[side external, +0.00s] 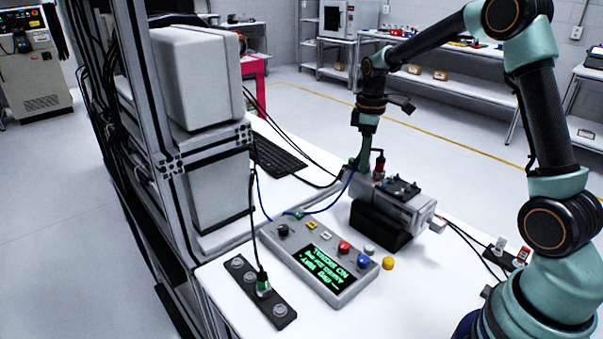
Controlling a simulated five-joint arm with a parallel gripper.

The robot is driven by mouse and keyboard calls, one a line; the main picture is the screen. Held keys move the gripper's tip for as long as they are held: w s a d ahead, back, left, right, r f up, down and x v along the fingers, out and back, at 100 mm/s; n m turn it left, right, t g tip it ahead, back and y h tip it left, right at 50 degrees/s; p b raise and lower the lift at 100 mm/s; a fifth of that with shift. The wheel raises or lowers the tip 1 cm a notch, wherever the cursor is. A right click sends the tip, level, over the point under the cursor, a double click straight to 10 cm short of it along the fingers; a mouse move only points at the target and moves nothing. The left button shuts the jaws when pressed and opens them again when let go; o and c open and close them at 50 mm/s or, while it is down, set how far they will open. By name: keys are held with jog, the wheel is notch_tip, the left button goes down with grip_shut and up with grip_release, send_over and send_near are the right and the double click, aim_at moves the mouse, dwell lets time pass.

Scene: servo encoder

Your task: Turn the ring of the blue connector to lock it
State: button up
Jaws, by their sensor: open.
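The grey servo unit (408,207) sits on a black block (378,228) on the white table. A thin blue cable (340,194) runs from the control box (335,285) up to the left end of the servo unit. The blue connector and its ring cannot be made out there; my gripper seems to cover them. My gripper (361,162) points down at that end of the servo, beside a small red-and-black connector (380,166). It is open; the fingers are small in this view, and I cannot tell whether they touch anything.
The control box has a green-lit screen, knobs and coloured buttons. A black strip (240,278) with round sockets and a plugged cable lies to its left. A keyboard (275,158) and metal frame (165,150) stand behind left.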

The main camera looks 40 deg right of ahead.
grip_shut()
jog(key=m, duration=0.5)
jog(key=shift+m, duration=0.4)
jog(key=m, duration=0.6)
jog(key=shift+m, duration=0.3)
grip_release()
